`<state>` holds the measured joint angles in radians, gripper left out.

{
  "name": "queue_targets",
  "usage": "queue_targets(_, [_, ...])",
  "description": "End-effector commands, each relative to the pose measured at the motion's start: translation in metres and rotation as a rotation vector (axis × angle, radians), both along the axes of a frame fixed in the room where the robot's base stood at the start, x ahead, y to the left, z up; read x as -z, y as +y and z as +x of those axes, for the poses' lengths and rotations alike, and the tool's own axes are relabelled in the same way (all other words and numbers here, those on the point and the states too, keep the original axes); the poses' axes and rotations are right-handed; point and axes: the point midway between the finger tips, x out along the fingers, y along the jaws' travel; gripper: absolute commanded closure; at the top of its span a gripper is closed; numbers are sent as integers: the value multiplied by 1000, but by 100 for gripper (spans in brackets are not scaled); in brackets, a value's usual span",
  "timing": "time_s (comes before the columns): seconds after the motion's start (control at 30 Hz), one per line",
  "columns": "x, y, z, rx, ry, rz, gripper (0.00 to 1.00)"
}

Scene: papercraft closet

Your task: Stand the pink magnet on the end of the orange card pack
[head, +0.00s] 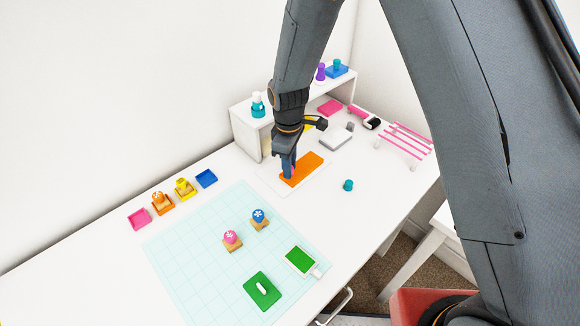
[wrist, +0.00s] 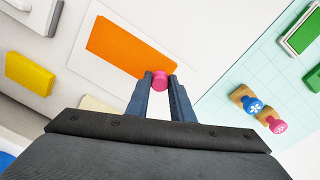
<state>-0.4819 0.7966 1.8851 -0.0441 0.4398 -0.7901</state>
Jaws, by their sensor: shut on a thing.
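The orange card pack (head: 303,168) lies flat on a white sheet (head: 270,179) on the desk, and it fills the upper left of the wrist view (wrist: 130,45). The pink magnet (wrist: 160,81) is a small round piece between my fingertips in the wrist view. My gripper (head: 289,170) is shut on the magnet, pointing down at the near left end of the card pack. The magnet overlaps the pack's end in the wrist view; I cannot tell whether it touches the pack.
A teal magnet-like piece (head: 348,185) stands to the right of the pack. Two stamps, with pink (head: 231,238) and blue (head: 258,217) knobs, stand on the cutting mat (head: 190,240). A white shelf (head: 247,125) stands behind my gripper. A grey-white box (head: 336,139) lies beyond the pack.

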Motion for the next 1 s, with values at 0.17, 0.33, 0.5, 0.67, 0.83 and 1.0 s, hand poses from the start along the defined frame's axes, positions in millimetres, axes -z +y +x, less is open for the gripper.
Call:
queue_targets(0.17, [11,0,0,0,0,0,100])
queue_targets(0.33, [12,0,0,-1,-1,1,100])
queue_targets(0.5, [14,0,0,-1,-1,1,100])
queue_targets(0.67, [14,0,0,-1,-1,1,61])
queue_targets(0.83, [14,0,0,-1,-1,0,61])
queue_targets(1.0, [11,0,0,-1,-1,1,61])
